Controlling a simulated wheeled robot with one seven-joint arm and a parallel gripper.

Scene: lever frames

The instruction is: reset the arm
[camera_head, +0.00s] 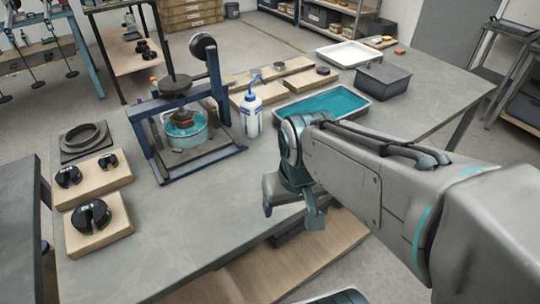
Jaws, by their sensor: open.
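A dark blue lever frame (215,88) stands on the grey table (200,215), left of centre. A black round weight (203,47) sits high by its tall right post. A dark disc (176,86) sits on a stem above the crossbar. A teal round bowl (199,137) stands inside the frame, with a dark part above it. I cannot tell how the lever arm joins these parts. My gripper (293,214) points down near the table's front edge, right of the frame and apart from it. Its fingers are apart and nothing shows between them.
A white bottle with a blue nozzle (251,117) stands right of the frame. A tray with teal liquid (325,104) and a dark box (383,80) lie farther right. Wooden boards with black weights (92,216) lie at the left. Bare tabletop lies in front of the frame.

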